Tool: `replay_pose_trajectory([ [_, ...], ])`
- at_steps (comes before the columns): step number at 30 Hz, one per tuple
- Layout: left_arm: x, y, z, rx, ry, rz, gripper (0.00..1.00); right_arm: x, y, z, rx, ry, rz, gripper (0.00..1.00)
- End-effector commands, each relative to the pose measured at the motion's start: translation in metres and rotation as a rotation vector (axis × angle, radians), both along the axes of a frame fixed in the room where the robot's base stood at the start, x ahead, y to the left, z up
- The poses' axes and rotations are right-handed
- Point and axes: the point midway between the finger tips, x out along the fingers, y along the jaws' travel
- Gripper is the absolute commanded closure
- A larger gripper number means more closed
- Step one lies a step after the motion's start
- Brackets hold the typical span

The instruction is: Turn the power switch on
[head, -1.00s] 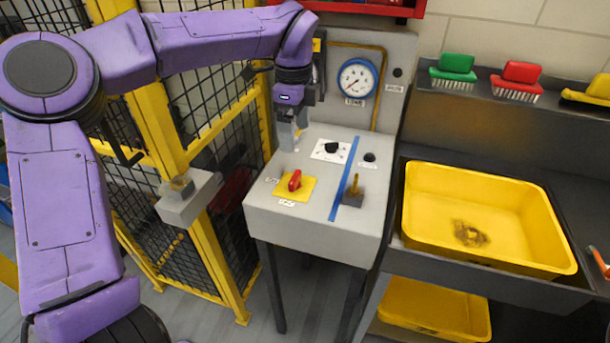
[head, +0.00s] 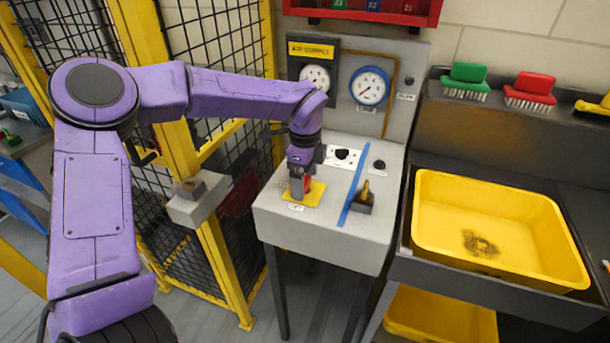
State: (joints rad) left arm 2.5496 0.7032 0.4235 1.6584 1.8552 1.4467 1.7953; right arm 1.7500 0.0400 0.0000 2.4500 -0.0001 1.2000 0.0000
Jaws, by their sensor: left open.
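The power switch (head: 307,184) is a red rotary handle on a yellow plate (head: 313,195), at the left of the grey console top (head: 285,222). My left gripper (head: 298,194) points down over the yellow plate, with its fingers at the red handle. The gripper is open. It hides most of the handle, so I cannot tell the handle's angle or whether the fingers touch it. My right gripper is not in view.
A black knob (head: 342,154), a blue strip (head: 354,185) and a lever (head: 364,194) are right of the switch. Gauges stand on the panel behind. A yellow mesh fence (head: 205,255) is close on the left. A yellow basin (head: 500,265) is at the right.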

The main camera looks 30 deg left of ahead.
Motion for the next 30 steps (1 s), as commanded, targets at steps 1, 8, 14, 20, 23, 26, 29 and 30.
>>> replay_pose_trajectory([
  [1, 0.0001, -0.0002, 0.0, 0.0, 0.0, 0.0, 0.11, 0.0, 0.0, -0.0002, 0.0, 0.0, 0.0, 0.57],
  [8, 0.0002, -0.0005, 0.0003, 0.0, 0.001, -0.001, 0.66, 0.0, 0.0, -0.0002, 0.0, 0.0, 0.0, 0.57],
  [14, 0.0002, -0.0007, 0.0004, 0.0, 0.001, -0.006, 0.67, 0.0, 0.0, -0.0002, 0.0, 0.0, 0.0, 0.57],
  [20, 0.0001, -0.0011, 0.0004, -0.002, 0.003, -0.053, 0.67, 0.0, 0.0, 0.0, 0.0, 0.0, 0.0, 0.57],
  [23, 0.0002, -0.0007, 0.0001, -0.002, 0.003, -0.104, 0.67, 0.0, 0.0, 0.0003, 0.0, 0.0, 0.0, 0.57],
  [26, 0.0003, -0.0009, 0.0004, -0.003, 0.001, -0.175, 0.67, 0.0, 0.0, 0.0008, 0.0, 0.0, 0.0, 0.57],
  [29, 0.0001, -0.0008, 0.0006, -0.003, 0.002, -0.261, 0.67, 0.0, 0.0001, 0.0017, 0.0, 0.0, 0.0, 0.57],
  [30, 0.0001, -0.0009, 0.0006, -0.003, 0.002, -0.297, 0.67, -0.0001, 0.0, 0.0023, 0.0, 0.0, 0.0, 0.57],
])
